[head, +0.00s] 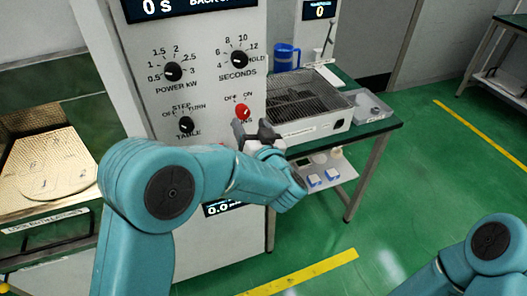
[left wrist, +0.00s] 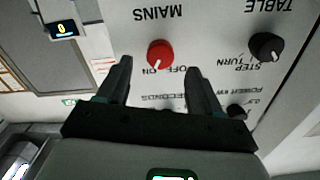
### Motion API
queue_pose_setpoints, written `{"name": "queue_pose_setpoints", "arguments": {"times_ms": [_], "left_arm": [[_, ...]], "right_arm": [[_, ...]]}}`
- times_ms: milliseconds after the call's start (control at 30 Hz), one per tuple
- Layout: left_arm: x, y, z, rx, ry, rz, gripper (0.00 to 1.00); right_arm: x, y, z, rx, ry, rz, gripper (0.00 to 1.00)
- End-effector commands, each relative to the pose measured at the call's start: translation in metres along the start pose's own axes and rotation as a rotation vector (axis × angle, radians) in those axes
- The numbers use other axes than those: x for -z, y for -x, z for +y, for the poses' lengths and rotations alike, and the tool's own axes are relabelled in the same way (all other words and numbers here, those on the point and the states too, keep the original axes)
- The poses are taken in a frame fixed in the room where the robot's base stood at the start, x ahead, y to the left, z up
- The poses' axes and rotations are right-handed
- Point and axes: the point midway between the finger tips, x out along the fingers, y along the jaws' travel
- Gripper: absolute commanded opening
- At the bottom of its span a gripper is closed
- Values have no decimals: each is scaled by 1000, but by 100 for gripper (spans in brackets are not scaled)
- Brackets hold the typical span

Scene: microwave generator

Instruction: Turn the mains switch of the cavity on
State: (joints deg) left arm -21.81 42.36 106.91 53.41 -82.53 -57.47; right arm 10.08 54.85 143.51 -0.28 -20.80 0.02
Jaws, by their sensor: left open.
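The red mains knob (head: 243,112) is on the lower right of the light grey front panel in the head view, below its OFF and ON labels. In the left wrist view the red knob (left wrist: 160,52) appears upside down between the fingers, with a small white pointer mark near the labels. I cannot tell surely which label it points at. My left gripper (head: 255,129) is open just in front of and below the knob; its two dark fingers (left wrist: 158,75) are spread, apart from the knob. My right gripper is out of view.
The black table knob (head: 186,125), power knob (head: 173,72) and seconds knob (head: 237,61) share the panel. The open cavity (head: 55,160) is at left. Green floor is clear there.

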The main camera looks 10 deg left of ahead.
Motion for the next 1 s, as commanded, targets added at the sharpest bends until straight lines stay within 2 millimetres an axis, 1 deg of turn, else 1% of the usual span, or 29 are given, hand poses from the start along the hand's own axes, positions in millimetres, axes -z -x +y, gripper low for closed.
{"name": "queue_pose_setpoints", "arguments": {"times_ms": [33, 200, 300, 400, 500, 600, 1000], "left_arm": [[-2, 16, 2, -5, 0, 3, 66], [-2, 61, 2, -5, 0, 4, 66], [-2, 82, 1, -3, 0, 2, 66], [-1, 99, 1, -3, 1, 2, 66], [-1, 109, 0, -1, 0, 1, 66], [0, 113, 0, 1, 0, 1, 66], [0, 114, 0, 1, 0, 0, 66]], "right_arm": [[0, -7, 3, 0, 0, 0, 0], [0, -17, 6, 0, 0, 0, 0], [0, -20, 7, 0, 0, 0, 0], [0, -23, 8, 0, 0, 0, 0], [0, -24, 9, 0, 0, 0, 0], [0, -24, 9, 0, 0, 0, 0], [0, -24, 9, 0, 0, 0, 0]]}}
